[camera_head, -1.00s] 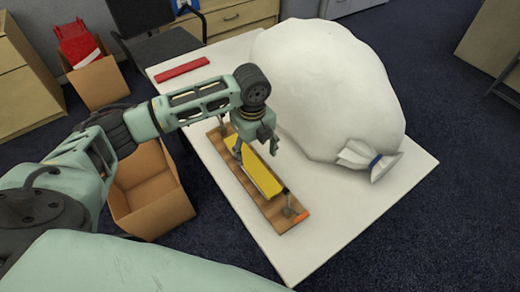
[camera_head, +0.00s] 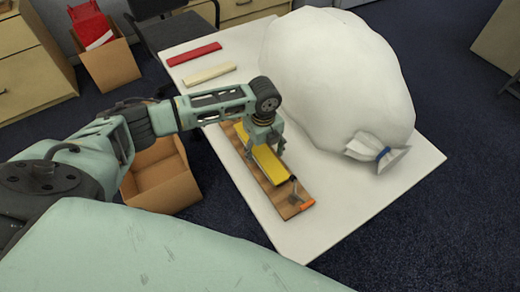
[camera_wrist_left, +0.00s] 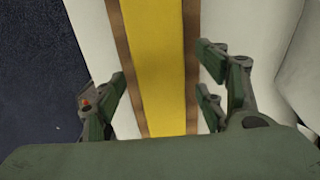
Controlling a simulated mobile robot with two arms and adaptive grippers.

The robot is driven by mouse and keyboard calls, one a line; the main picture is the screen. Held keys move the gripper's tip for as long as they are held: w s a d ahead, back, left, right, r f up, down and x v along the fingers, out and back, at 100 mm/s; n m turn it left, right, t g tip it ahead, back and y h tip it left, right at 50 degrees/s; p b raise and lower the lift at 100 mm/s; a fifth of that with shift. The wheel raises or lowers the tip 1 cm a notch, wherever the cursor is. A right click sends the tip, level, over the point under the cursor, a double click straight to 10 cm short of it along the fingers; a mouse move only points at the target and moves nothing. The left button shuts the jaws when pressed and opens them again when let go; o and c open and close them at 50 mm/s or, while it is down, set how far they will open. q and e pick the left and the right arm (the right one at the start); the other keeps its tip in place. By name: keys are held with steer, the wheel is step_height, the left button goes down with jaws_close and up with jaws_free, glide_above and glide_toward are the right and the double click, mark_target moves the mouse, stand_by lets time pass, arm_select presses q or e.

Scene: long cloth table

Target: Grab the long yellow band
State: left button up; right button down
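The long yellow band (camera_head: 271,165) lies lengthwise on a brown wooden board (camera_head: 290,208) on the white table. My left gripper (camera_head: 265,150) is over the band, pointing down, and hides part of its far half. In the left wrist view the yellow band (camera_wrist_left: 160,60) runs between the gripper's spread fingers (camera_wrist_left: 160,88). The fingers are apart on both sides, beyond the board's edges, and hold nothing. How far their tips are above the table is hard to tell. My right gripper is in neither view.
A small upright part with an orange piece (camera_head: 306,204) sits at the board's near end. A big white bag (camera_head: 335,75) fills the table's right side. A red strip (camera_head: 194,54) and a cream strip (camera_head: 209,74) lie at the far left. An open cardboard box (camera_head: 160,178) stands left of the table.

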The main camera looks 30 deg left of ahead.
arm_select(q)
steer(key=c, duration=1.1)
steer(key=shift+c, duration=0.2)
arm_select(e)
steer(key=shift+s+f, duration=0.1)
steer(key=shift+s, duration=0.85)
arm_select(q)
steer(key=shift+r, duration=0.1)
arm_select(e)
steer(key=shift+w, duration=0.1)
